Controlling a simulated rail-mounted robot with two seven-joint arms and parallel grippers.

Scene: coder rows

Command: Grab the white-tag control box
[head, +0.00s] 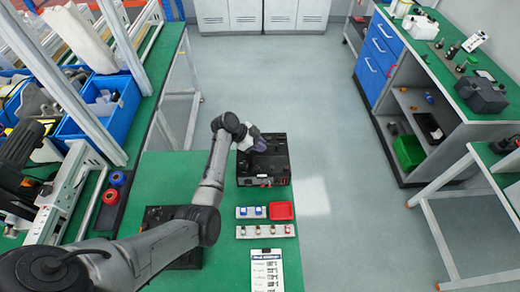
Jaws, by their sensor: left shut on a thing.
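A black control box (277,168) stands at the far right corner of the green table. Small red and pale details show on its near face; I cannot clearly make out a white tag. My left gripper (257,143) reaches over the box's far left top and is shut on it; the fingertips are small and partly hidden. A second flat dark unit (183,259) lies nearer on the table, partly covered by my left arm. My right gripper is not in view.
Two pale strips with small parts (248,231), a red tray (281,211) and a printed sheet (266,270) lie nearer on the green table (222,262). Blue bins (118,122) and a metal frame stand left. Open floor lies right, before a workbench (455,115).

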